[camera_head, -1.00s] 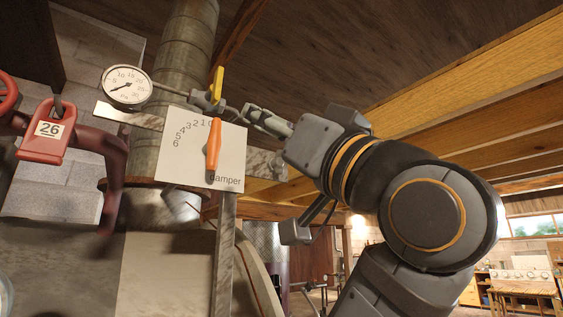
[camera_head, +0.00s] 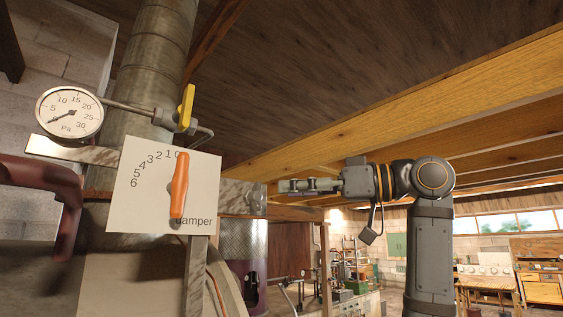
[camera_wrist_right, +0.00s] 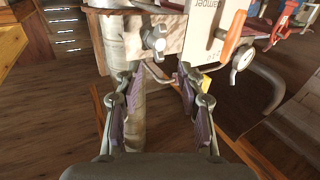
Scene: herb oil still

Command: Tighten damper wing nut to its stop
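The white damper plate (camera_head: 150,205) carries a number scale and an orange handle (camera_head: 180,185), whose upper end is near the 0. A metal bracket (camera_head: 243,198) runs out from behind the plate to the right. In the right wrist view a grey metal wing nut (camera_wrist_right: 154,38) sits on the bracket, beyond my fingertips. I cannot make it out in the head view. My right gripper (camera_head: 290,186) is just right of the bracket's end. The wrist view shows its fingers (camera_wrist_right: 158,78) apart, with nothing held between them. My left gripper is not in view.
A round gauge (camera_head: 69,113) and a yellow-handled valve (camera_head: 186,107) are above the plate, close to the metal flue pipe (camera_head: 150,75). A dark red pipe (camera_head: 45,180) is at the left. Wooden beams (camera_head: 430,110) run overhead. Open room lies right of the bracket.

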